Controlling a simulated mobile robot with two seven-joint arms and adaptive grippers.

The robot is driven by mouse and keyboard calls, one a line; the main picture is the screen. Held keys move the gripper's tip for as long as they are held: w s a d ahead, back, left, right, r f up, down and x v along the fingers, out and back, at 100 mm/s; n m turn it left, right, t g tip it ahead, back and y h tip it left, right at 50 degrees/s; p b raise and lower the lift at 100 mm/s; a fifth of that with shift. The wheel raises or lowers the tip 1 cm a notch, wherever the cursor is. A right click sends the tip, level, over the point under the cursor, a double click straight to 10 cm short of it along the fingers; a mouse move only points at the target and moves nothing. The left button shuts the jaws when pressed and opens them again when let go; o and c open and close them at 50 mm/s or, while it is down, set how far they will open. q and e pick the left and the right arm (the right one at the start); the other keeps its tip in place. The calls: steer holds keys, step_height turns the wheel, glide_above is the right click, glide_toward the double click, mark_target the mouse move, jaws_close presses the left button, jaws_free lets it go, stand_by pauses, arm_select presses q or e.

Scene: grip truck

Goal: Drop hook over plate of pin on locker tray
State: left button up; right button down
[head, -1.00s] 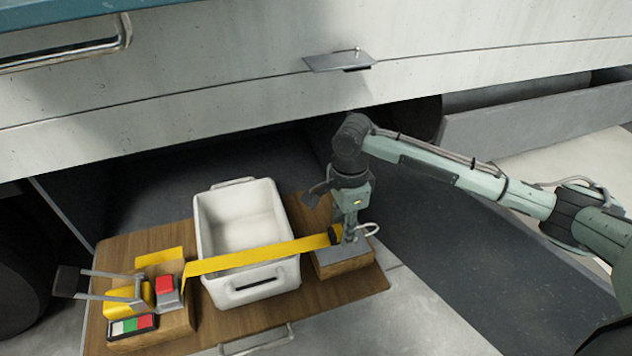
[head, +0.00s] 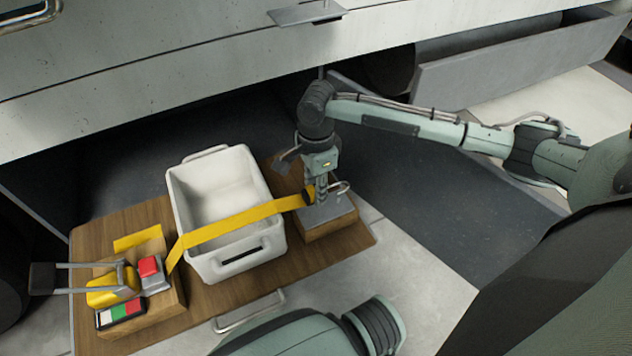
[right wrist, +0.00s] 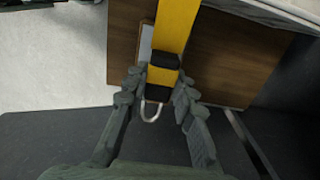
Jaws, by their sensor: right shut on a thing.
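My right gripper (head: 318,190) points down at the right end of the wooden locker tray (head: 120,232). It is shut on the black end of a yellow strap (head: 235,218). The metal hook (head: 340,188) sticks out beside the fingers. In the right wrist view the hook (right wrist: 151,112) shows as a pale loop between the fingertips. The grey plate (head: 338,207) lies on a wooden block at the tray's right end, just below the gripper. Its pin is not clearly visible, and I cannot tell whether the hook touches the plate. My left gripper is not in view.
A grey truck wall with another plate (head: 300,13) stands behind.

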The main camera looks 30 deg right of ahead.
mark_target(316, 211)
steer(key=shift+f, duration=2.5)
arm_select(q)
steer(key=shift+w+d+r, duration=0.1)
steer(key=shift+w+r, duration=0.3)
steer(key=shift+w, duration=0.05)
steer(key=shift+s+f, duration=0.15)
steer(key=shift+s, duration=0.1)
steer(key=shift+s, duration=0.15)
arm_select(e)
steer(key=shift+f, duration=0.3)
